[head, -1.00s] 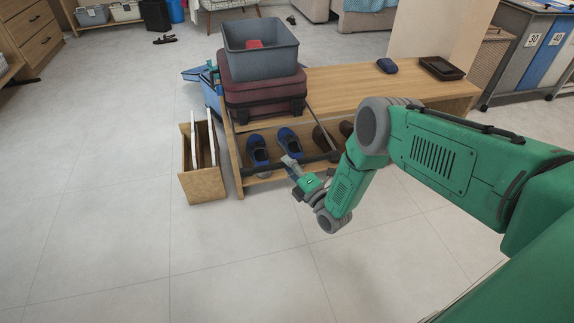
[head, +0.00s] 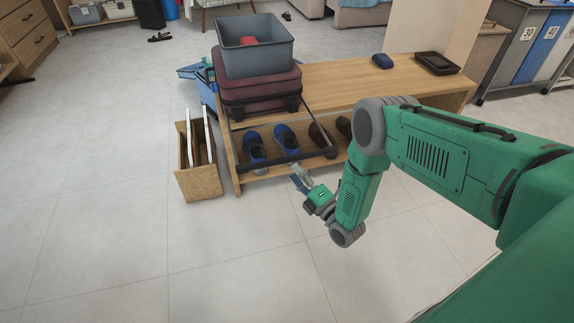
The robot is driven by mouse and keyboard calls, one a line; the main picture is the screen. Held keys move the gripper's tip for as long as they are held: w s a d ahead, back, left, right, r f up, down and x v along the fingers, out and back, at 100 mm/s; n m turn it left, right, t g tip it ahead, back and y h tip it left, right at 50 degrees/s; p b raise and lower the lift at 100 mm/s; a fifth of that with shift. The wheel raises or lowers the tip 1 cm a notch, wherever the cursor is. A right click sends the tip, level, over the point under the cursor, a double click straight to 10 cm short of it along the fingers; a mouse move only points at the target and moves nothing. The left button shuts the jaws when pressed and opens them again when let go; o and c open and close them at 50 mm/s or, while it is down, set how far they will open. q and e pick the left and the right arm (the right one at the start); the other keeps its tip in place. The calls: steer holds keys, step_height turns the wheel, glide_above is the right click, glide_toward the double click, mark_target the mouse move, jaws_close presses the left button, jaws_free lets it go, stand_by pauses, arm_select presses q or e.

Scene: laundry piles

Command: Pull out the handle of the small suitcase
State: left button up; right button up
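The small maroon suitcase (head: 262,88) lies flat on the left end of the wooden shoe bench. Its pull handle is out: two thin rods run toward me from the suitcase to a dark crossbar (head: 318,155), which hangs in front of the bench, above the shoes. My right gripper (head: 297,170) is just on the near side of the crossbar, close to its middle. It looks apart from the bar, but the gap is small. Its fingers are too small to tell whether they are open. My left gripper is not in view.
A grey bin (head: 255,45) with a red item inside sits on the suitcase. Blue shoes (head: 286,140) and brown shoes stand on the bench's (head: 350,85) lower shelf. A wooden box (head: 200,182) stands left of it. The floor in front is clear.

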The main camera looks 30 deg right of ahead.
steer(key=v, duration=0.6)
steer(key=shift+s, duration=0.25)
steer(key=shift+d+f, duration=0.1)
steer(key=s+a+r+m+g+h+p, duration=0.1)
steer(key=s+a+r+m+g+p, duration=0.2)
steer(key=s+a+m+g+p, duration=0.7)
steer(key=s+d+r+m+g, duration=0.1)
steer(key=s+r+m+g, duration=0.2)
steer(key=s, duration=0.3)
steer(key=s+d+r+m+g+h+p, duration=0.1)
steer(key=s+r+m+g, duration=0.2)
steer(key=s, duration=0.2)
steer(key=s+d+r+m+g+h, duration=0.1)
steer(key=s+d+r+m+g, duration=0.1)
steer(key=s, duration=0.4)
steer(key=shift+s+r+m+g+p, duration=0.4)
steer(key=shift+r+m+g, duration=0.2)
steer(key=shift+m, duration=0.5)
steer(key=shift+w+d+f, duration=0.1)
